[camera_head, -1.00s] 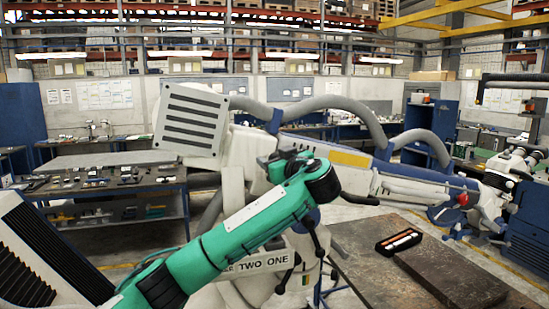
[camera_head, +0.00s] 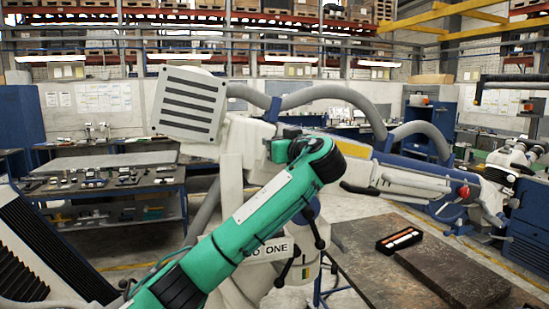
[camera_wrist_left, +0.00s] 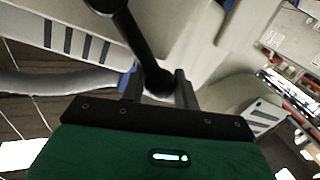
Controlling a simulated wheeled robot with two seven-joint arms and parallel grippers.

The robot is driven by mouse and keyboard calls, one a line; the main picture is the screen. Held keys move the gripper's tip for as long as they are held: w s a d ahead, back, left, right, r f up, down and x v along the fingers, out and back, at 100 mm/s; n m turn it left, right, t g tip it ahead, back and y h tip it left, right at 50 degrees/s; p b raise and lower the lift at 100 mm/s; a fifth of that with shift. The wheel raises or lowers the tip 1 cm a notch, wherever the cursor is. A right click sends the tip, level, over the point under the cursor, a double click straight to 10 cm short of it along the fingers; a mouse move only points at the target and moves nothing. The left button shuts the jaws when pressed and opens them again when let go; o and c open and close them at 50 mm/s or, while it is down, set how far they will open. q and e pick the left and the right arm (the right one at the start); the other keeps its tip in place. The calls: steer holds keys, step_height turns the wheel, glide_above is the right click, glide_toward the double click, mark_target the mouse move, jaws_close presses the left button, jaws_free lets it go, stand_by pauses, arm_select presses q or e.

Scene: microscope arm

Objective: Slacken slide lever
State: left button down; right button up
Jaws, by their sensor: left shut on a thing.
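The white microscope arm (camera_head: 230,145) with its vented box (camera_head: 190,105) spans the head view from left to right, and its eyepiece head (camera_head: 497,180) is at the far right. The green arm in front is my left arm, and its gripper is largely hidden behind its wrist there. In the left wrist view my left gripper (camera_wrist_left: 158,88) is shut on a black lever (camera_wrist_left: 140,45). The lever's rounded end sits between the fingers and its shaft runs up to the pale housing. I cannot make out this lever in the head view. My right gripper is not in view.
Two other black levers (camera_head: 318,235) stick out of the microscope column below. A worn table (camera_head: 365,235) at right carries a black tray (camera_head: 400,239) with light sticks and a dark slab (camera_head: 455,275). A workbench (camera_head: 110,165) stands behind at left.

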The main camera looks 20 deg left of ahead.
arm_select(q)
steer(key=shift+w+d+r+m+b, duration=0.1)
steer(key=shift+w+d+m+b, duration=0.3)
steer(key=shift+m+b, duration=0.65)
steer(key=shift+w+d+r+m+t+b, duration=0.4)
steer(key=shift+d+m+b, duration=0.25)
steer(key=shift+m+b, duration=0.2)
steer(key=shift+w+d+r+m+t+b, duration=0.1)
steer(key=shift+w+d+m+t+b, duration=0.45)
steer(key=shift+m, duration=0.7)
steer(key=shift+w+d+r+m+t, duration=0.15)
steer(key=shift+w+d+m, duration=0.2)
steer(key=shift+d+m, duration=0.75)
steer(key=shift+w+d+r+m+t+b, duration=0.1)
steer(key=shift+w+d+m+t+b, duration=0.3)
steer(key=shift+m, duration=1.05)
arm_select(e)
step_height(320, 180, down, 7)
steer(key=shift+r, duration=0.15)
arm_select(q)
steer(key=shift+w+d, duration=0.1)
steer(key=shift+d, duration=0.05)
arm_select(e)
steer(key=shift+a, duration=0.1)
arm_select(q)
steer(key=c, duration=1.1)
jaws_free()
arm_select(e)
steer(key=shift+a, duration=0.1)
